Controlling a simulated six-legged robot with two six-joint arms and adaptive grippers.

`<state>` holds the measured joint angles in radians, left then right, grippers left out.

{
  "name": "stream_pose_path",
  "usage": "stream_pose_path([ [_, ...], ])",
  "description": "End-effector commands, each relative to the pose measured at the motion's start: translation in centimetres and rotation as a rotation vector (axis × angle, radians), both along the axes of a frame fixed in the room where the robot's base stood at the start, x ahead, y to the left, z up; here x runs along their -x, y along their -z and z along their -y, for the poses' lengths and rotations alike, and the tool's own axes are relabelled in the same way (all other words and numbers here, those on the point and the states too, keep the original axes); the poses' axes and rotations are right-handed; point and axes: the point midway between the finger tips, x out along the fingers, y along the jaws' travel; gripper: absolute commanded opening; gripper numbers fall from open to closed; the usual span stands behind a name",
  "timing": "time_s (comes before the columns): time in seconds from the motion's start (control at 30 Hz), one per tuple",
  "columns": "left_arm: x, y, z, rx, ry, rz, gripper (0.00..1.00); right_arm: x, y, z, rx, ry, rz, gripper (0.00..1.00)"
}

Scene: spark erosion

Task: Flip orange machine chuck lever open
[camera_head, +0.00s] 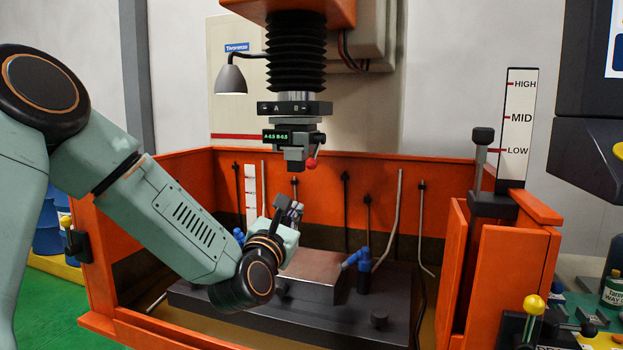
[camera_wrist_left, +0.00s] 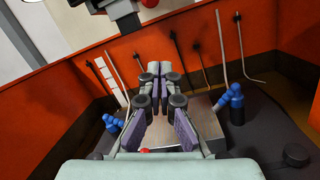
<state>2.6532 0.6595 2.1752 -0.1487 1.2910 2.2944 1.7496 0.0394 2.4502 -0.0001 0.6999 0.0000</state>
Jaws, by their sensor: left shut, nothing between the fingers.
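The orange spark erosion machine's chuck (camera_head: 294,140) hangs under the black bellows, with a small display on its front. A short lever with a red ball (camera_head: 311,162) sticks out at the chuck's lower right. In the left wrist view, part of the chuck (camera_wrist_left: 108,6) shows at the top edge, with a red ball (camera_wrist_left: 149,3) beside it. My left gripper (camera_head: 294,208) is below the chuck, over the work tank, apart from the lever. It is shut and empty; its fingertips meet in the left wrist view (camera_wrist_left: 160,68). My right gripper is not in view.
Below my gripper, a metal block (camera_head: 312,270) sits on the dark table (camera_head: 390,310), with blue nozzles (camera_head: 362,262) nearby. Orange tank walls (camera_head: 330,175) enclose this area. A level gauge (camera_head: 516,120) stands at right. Room between gripper and chuck looks clear.

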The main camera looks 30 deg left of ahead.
Motion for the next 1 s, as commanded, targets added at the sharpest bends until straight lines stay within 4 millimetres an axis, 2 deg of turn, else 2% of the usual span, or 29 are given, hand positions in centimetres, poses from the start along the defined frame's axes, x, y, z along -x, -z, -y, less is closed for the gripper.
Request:
stream_pose_path([
  [0.3, 0.3, -0.4, -0.4, 0.170, 0.015, 0.071, 0.00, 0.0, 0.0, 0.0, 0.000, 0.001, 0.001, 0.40],
  [0.67, 0.2, -0.4, -0.4, 0.176, 0.019, 0.071, 0.00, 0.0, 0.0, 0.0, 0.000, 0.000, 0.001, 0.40],
  [0.83, -1.0, -0.7, -0.7, 0.171, 0.020, 0.071, 0.00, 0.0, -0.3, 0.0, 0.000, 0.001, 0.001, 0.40],
  [1.0, -3.5, -1.2, -1.5, 0.170, 0.019, 0.071, 0.00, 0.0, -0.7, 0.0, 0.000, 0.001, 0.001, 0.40],
])
